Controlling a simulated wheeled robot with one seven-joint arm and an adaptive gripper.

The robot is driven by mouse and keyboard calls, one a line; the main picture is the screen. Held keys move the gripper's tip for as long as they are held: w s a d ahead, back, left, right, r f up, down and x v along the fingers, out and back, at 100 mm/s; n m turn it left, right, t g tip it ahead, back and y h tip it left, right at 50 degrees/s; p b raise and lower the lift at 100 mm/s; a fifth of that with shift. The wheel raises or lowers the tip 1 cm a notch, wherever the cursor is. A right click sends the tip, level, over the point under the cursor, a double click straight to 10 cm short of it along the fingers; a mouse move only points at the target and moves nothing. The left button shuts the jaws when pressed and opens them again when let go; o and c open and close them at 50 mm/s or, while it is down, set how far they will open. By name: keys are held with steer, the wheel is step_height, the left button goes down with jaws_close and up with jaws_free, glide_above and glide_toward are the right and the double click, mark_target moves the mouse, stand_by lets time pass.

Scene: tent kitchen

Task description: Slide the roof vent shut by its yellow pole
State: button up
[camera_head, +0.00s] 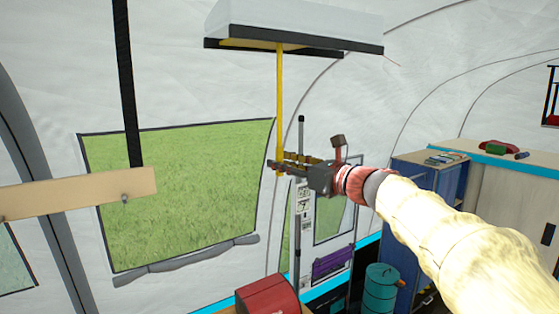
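The roof vent (300,20) is a pale box at the top of the view, with a dark frame along its lower edge. The yellow pole (280,95) hangs straight down from its underside. My gripper (281,166) is at the pole's lower end, reaching in from the right with its fingers pointing left. The fingertips overlap the pole in this view. Whether they are closed on it or only around or beside it is too small to tell.
A wooden board (75,195) hangs from a black strap at left. A grass-green window (185,185) is behind the pole. Below are a red box (268,297) and a teal canister (380,290). A blue cabinet (415,175) stands at right behind my arm.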

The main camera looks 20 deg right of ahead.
steer(key=shift+x, duration=0.75)
steer(key=shift+s, duration=0.1)
steer(key=c, duration=0.3)
jaws_close()
